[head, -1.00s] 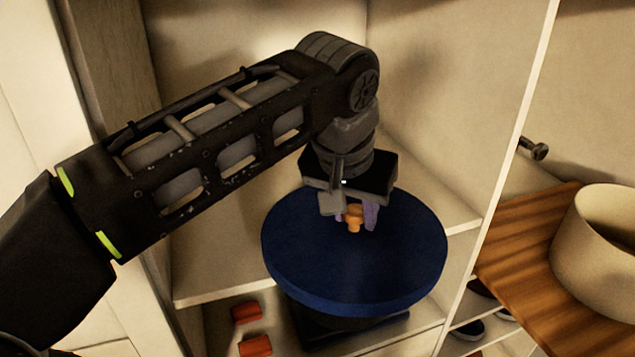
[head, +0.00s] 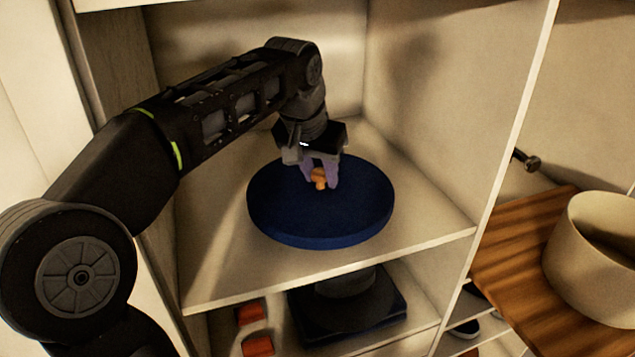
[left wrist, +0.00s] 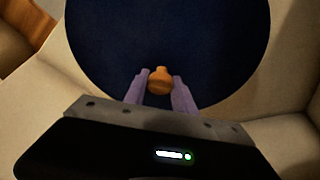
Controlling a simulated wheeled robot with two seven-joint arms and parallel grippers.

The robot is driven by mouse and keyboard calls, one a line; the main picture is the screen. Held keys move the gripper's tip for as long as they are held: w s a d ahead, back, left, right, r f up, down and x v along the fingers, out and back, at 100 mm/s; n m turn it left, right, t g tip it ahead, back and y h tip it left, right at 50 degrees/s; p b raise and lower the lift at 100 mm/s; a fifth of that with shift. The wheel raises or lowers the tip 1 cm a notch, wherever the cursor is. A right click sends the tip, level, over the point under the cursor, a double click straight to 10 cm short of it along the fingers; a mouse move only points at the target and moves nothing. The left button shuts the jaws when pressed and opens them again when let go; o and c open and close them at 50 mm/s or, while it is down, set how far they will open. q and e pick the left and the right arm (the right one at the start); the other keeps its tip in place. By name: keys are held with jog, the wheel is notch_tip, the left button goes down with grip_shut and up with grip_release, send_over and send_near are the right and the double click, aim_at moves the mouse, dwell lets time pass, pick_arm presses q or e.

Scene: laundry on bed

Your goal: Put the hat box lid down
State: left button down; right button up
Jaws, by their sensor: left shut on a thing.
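The hat box lid (head: 350,215) is a round dark blue disc with an orange knob (head: 319,179) on top. It is level, over the white shelf (head: 425,240) inside the cabinet; I cannot tell whether it touches the shelf. My left gripper (head: 320,175) comes down from above with its purple fingers shut on the knob. In the left wrist view the lid (left wrist: 170,35) fills the upper middle, and the knob (left wrist: 159,82) sits between the fingertips. My right gripper is not in view.
A beige round open box (head: 600,250) stands on a wooden surface (head: 510,245) at the right, beyond the cabinet's side panel (head: 505,150). A lower shelf holds red items (head: 252,312) and a dark object (head: 345,300). Bare shelf surrounds the lid.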

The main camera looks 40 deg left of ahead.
aim_at(318, 185)
pick_arm(q)
jog(key=shift+w+a+r, duration=0.1)
jog(key=shift+w+a, duration=0.1)
jog(key=shift+a, duration=0.2)
jog(key=f, duration=0.1)
jog(key=f+p, duration=0.1)
jog(key=f, duration=0.1)
jog(key=shift+w+a+f, duration=0.15)
jog(key=shift+a, duration=0.05)
jog(key=shift+f, duration=0.2)
jog(key=shift+f, duration=0.2)
jog(key=c, duration=1)
grip_release()
jog(key=shift+c, duration=0.2)
jog(key=shift+r, duration=0.15)
